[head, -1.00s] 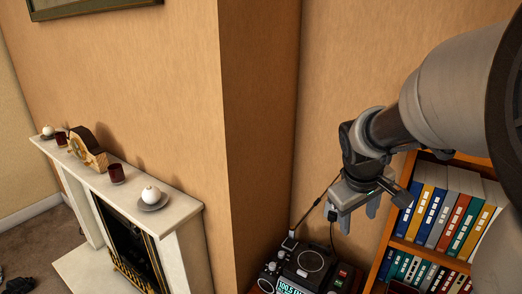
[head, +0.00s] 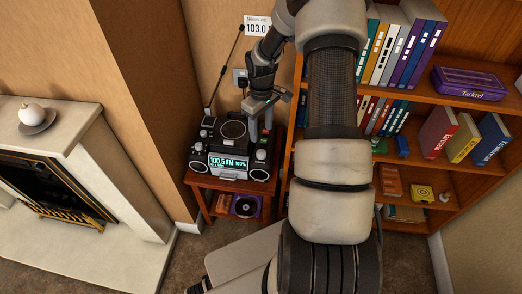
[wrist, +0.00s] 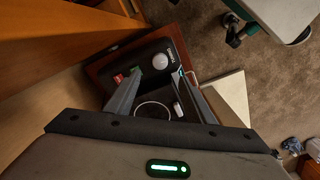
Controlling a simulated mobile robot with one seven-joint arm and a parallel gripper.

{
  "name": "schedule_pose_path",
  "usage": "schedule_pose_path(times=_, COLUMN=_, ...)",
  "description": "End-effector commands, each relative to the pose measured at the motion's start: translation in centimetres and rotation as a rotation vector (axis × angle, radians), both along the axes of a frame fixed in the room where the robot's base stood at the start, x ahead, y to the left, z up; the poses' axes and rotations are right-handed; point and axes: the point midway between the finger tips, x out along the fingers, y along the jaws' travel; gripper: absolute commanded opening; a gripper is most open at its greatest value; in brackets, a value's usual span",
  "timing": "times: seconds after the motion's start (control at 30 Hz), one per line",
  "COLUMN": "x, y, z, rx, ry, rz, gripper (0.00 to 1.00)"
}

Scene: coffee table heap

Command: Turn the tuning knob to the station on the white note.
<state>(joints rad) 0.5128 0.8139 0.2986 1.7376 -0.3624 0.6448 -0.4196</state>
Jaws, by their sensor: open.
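A black radio (head: 212,146) stands on a small red-brown side table. Its lit display (head: 229,162) reads 100.5 FM. My gripper (head: 260,127) is open and empty, pointing down over the radio's right side, behind the pale knob. It appears apart from it.
A thin antenna (head: 225,67) rises at the radio's left rear. A wooden bookcase (head: 403,90) full of binders and books stands close on the right. A white fireplace (head: 108,145) is at left. Carpet shows in front, partly covered by my own body.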

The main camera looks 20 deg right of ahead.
Motion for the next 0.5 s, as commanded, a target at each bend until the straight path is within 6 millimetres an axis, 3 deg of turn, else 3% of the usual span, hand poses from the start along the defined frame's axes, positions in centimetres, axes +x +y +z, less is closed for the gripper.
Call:
schedule_pose_path(times=0.03, x=-0.1, y=0.0, z=-1.5, rx=0.001, ry=0.004, rz=0.000, gripper=0.49)
schedule_pose_path(times=0.2, x=-0.1, y=0.1, z=-5.2, rx=0.001, ry=0.004, rz=0.001, gripper=0.49)
schedule_pose_path(times=0.5, x=0.0, y=0.0, z=-10.2, rx=0.000, ry=0.001, rz=0.001, gripper=0.49)
